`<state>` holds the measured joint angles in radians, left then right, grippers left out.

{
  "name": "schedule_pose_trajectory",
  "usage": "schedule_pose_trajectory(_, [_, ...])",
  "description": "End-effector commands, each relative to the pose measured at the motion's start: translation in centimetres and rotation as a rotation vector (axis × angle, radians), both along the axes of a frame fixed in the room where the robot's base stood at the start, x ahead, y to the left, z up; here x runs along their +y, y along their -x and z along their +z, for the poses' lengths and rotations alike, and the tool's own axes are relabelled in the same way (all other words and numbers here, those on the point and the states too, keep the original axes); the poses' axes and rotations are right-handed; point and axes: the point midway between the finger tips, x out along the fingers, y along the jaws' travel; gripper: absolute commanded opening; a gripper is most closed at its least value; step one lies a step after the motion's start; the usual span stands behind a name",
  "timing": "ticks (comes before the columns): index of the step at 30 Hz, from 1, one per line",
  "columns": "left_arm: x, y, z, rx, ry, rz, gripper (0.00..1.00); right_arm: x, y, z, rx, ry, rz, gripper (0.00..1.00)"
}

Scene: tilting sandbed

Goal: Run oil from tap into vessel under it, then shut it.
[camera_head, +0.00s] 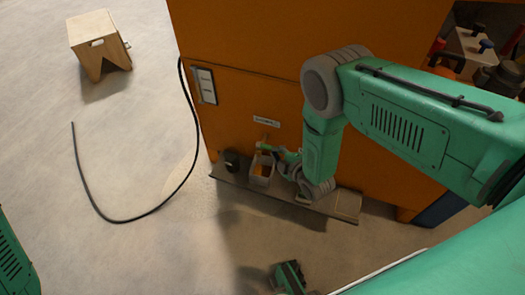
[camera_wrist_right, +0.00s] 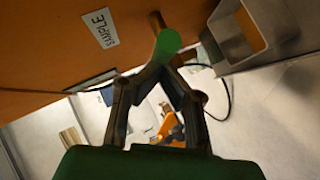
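The tap (camera_head: 264,143) sticks out of the orange cabinet's lower front, below a small label. In the wrist view the tap (camera_wrist_right: 157,21) has a green handle (camera_wrist_right: 167,43) beside a label reading SAMPLE. My right gripper (camera_head: 280,153) is at the tap; in the wrist view its fingertips (camera_wrist_right: 165,64) come together on the green handle's end. The vessel (camera_head: 262,171), an open grey box, stands on the shelf under the tap; its metal wall shows in the wrist view (camera_wrist_right: 235,58). An orange tint shows inside it, but I cannot tell whether oil is flowing.
A dark cup (camera_head: 232,160) stands left of the vessel on the low shelf (camera_head: 335,207). A black hose (camera_head: 120,221) lies on the floor at left. A wooden stool (camera_head: 99,41) stands at the upper left. The orange cabinet (camera_head: 250,45) blocks the space behind.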

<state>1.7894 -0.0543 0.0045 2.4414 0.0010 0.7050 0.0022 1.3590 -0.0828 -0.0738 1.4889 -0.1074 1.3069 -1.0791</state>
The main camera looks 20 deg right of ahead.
Motion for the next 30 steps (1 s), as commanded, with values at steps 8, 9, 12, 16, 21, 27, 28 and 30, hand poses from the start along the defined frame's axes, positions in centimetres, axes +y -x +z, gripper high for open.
schedule_pose_trajectory(8, [0.0, 0.0, 0.0, -0.001, 0.000, 0.000, 0.40, -1.6, 0.0, -0.2, 0.004, 0.013, -0.017, 0.00])
schedule_pose_trajectory(9, [0.0, 0.0, 0.0, -0.001, 0.000, 0.000, 0.40, -1.6, 0.0, -0.3, 0.004, 0.012, -0.017, 0.00])
schedule_pose_trajectory(12, [0.0, 0.0, 0.0, -0.001, 0.000, -0.001, 0.40, -1.7, -0.1, -0.3, 0.004, 0.011, -0.019, 0.00])
schedule_pose_trajectory(16, [0.0, 0.0, 0.0, -0.001, 0.000, 0.000, 0.40, -1.5, 0.0, -0.3, 0.004, 0.010, -0.019, 0.00])
schedule_pose_trajectory(21, [0.0, 0.0, 0.2, -0.001, 0.000, 0.000, 0.40, -0.8, 0.4, -0.3, 0.006, 0.011, -0.017, 0.00])
schedule_pose_trajectory(27, [0.0, 0.0, 0.3, -0.001, 0.000, -0.001, 0.40, 0.0, 0.7, -0.3, 0.009, 0.011, -0.016, 0.00])
schedule_pose_trajectory(28, [0.0, 0.0, 0.3, -0.001, 0.000, -0.001, 0.40, 0.1, 0.7, -0.3, 0.009, 0.010, -0.015, 0.00])
schedule_pose_trajectory(30, [0.0, 0.0, 0.5, -0.001, 0.000, -0.001, 0.40, 0.2, 0.7, -0.1, 0.008, 0.011, -0.014, 0.00])
